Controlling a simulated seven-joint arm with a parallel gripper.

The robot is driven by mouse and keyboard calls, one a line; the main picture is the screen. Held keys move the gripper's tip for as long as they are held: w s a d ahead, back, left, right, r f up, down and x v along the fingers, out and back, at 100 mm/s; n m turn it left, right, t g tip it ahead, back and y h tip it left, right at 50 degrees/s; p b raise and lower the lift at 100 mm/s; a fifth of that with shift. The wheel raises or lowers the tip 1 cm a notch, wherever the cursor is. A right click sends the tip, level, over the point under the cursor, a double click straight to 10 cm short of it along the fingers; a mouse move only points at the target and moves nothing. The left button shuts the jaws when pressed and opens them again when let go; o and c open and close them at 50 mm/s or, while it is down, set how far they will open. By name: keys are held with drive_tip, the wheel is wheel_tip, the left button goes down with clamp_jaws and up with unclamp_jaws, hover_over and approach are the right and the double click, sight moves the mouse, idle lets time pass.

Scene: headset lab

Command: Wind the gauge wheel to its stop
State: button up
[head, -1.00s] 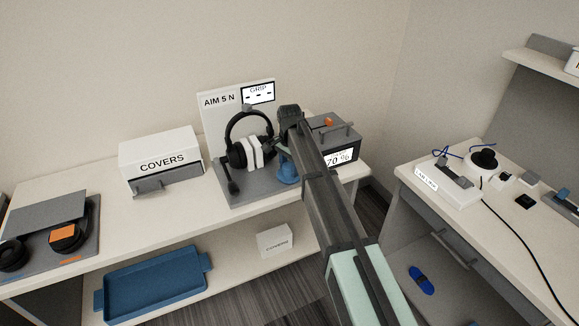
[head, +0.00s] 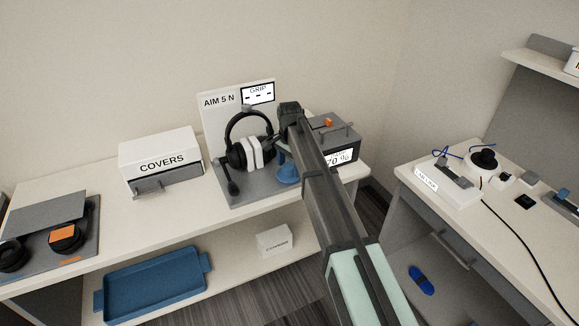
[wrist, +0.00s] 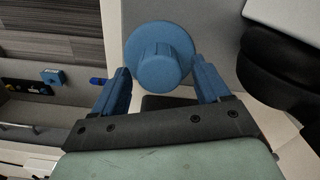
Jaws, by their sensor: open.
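The gauge wheel is a round blue knob with a raised hub, seen face-on in the wrist view (wrist: 158,60). In the head view the blue wheel (head: 287,175) stands at the right end of the grey gauge base (head: 240,196), partly hidden by my arm. My gripper (wrist: 163,82) is open, with its two blue fingers on either side of the wheel's lower part. I cannot tell whether the fingers touch it. A black headset (head: 236,155) with white pads sits on the gauge, in front of a board (head: 218,120) reading AIM 5 N. The GRIP display (head: 258,93) shows only dashes.
A grey box (head: 345,150) with a "70 %" display stands right of the gauge. A white COVERS box (head: 160,153) stands left. A blue tray (head: 155,285) lies on the lower shelf. Another bench (head: 410,180) with small devices is at right.

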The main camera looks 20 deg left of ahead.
sight(289, 165)
wheel_tip(289, 165, up, 13)
idle(0.4)
drive_tip(key=shift+s+a+f, duration=0.1)
idle(0.4)
wheel_tip(289, 165, down, 14)
drive_tip(key=n, duration=3)
drive_tip(key=shift+n, duration=0.4)
drive_tip(key=shift+c, duration=0.3)
